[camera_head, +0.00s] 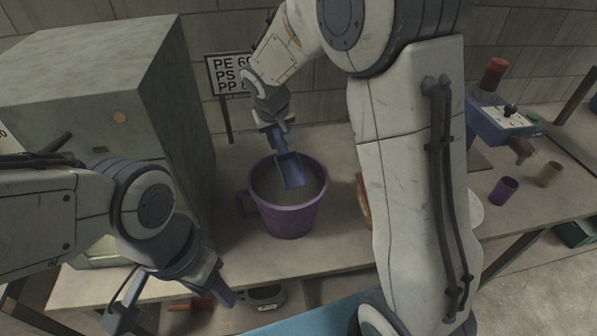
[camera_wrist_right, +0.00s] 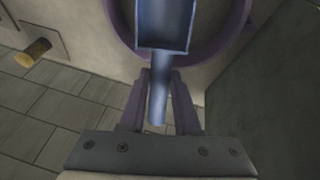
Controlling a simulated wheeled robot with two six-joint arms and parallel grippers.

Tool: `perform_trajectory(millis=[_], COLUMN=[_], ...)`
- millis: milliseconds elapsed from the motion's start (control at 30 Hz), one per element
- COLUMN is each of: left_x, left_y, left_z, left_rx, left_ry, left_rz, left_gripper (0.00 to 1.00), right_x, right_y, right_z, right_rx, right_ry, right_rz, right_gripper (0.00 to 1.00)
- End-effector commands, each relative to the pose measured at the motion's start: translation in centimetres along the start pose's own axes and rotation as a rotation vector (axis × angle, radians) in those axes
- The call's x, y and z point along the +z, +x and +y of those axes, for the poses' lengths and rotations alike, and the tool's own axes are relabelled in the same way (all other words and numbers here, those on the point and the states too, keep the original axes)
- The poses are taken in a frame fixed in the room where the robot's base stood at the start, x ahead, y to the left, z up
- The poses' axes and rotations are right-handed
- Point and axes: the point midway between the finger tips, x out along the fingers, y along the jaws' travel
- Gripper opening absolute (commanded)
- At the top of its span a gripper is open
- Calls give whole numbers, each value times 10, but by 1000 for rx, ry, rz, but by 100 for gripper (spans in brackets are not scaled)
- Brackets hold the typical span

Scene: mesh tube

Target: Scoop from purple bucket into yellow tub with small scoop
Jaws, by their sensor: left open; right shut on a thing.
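The purple bucket (camera_head: 286,219) stands upright on the bench, with its handle on the left and a dull grey surface inside. My right gripper (camera_head: 277,137) is above its back rim, shut on the handle of the small blue scoop (camera_head: 291,172). The scoop slants down, its bowl within the bucket's mouth; its depth against the contents is unclear. In the right wrist view the scoop's bowl (camera_wrist_right: 165,25) looks empty. A yellow-orange sliver, perhaps the yellow tub (camera_head: 363,200), shows beside my right arm, which hides the rest. My left gripper (camera_head: 222,289) is open and empty near the bench's front edge.
A large grey-green machine (camera_head: 75,85) fills the left of the bench. A sign (camera_head: 229,75) stands behind the bucket. At the right are a blue device (camera_head: 500,120), a purple cup (camera_head: 503,190) and a tan cup (camera_head: 548,173). Bare bench lies in front of the bucket.

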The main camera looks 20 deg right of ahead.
Motion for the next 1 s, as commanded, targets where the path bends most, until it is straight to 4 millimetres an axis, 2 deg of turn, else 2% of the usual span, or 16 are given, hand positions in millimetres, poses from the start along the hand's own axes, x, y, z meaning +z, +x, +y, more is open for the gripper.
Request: perform_trajectory(millis=[33, 100, 200, 300, 500, 800, 1000], left_x=[1, 1, 1, 1, 1, 1, 2], left_y=[12, 16, 20, 22, 22, 23, 37], left_z=[-1, -1, -2, -2, -2, -2, -3], left_rx=[0, 0, 0, 0, 0, 0, 0], left_ry=[0, 1, 1, 1, 1, 1, 1], left_rz=[0, 0, 0, 0, 0, 0, 0], left_gripper=[50, 50, 50, 50, 50, 50, 50], right_x=[-17, -39, -58, -68, -76, -75, -70], right_y=[-5, -18, -32, -40, -48, -47, -40], right_z=[-4, -9, -12, -14, -15, -15, -16], right_rx=[-29, -70, -110, -136, -151, -151, -155], right_ry=[-48, -104, -149, -171, -190, -189, -184], right_rz=[93, 195, 283, 324, 359, 357, 372], right_gripper=[0, 0, 0, 0, 0, 0, 0])
